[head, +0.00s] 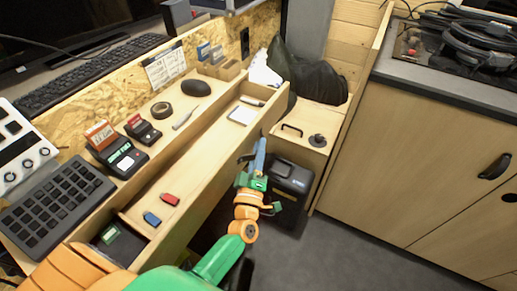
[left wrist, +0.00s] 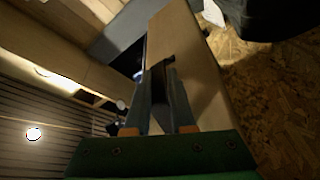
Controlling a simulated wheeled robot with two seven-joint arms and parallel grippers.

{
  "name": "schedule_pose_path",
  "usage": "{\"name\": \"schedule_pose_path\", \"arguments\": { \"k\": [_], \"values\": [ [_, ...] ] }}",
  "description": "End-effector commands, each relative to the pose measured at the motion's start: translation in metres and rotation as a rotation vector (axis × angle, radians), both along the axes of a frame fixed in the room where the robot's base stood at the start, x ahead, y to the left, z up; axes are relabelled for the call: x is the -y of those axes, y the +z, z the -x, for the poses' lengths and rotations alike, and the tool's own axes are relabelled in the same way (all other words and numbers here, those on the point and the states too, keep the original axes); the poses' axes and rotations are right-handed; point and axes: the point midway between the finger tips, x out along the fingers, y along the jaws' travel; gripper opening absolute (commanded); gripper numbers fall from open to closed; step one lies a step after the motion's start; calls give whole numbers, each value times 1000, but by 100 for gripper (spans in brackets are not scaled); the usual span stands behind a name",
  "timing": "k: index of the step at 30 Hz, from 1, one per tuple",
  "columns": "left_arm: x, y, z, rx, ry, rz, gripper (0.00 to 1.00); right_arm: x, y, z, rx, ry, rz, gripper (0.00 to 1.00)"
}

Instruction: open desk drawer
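The desk drawer (head: 190,182) is a long, shallow wooden box, pulled out so its inside shows in the head view. The fingers hide part of the handle. My right gripper is not in view.
The desk top holds a keypad (head: 58,207), card readers (head: 124,158), tape (head: 161,110) and a mouse (head: 196,87). A black case (head: 290,185) stands on the floor close beyond my left gripper. A cabinet (head: 425,150) stands at the right, with bare floor (head: 345,255) before it.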

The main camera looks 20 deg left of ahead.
Motion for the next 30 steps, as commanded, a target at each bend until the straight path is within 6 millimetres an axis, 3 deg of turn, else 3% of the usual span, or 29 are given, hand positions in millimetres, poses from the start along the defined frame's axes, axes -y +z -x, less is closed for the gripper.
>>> {"name": "schedule_pose_path", "arguments": {
  "k": [12, 26, 29, 30],
  "values": [
    [16, -16, 64, -3, 0, 2, 22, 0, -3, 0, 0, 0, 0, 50],
    [18, -18, 67, -9, -5, -5, 22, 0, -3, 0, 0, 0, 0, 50],
    [31, -51, 67, -123, -70, -90, 22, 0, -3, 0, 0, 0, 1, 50],
    [41, -79, 70, -218, -125, -156, 22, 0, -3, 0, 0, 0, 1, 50]
  ]
}}
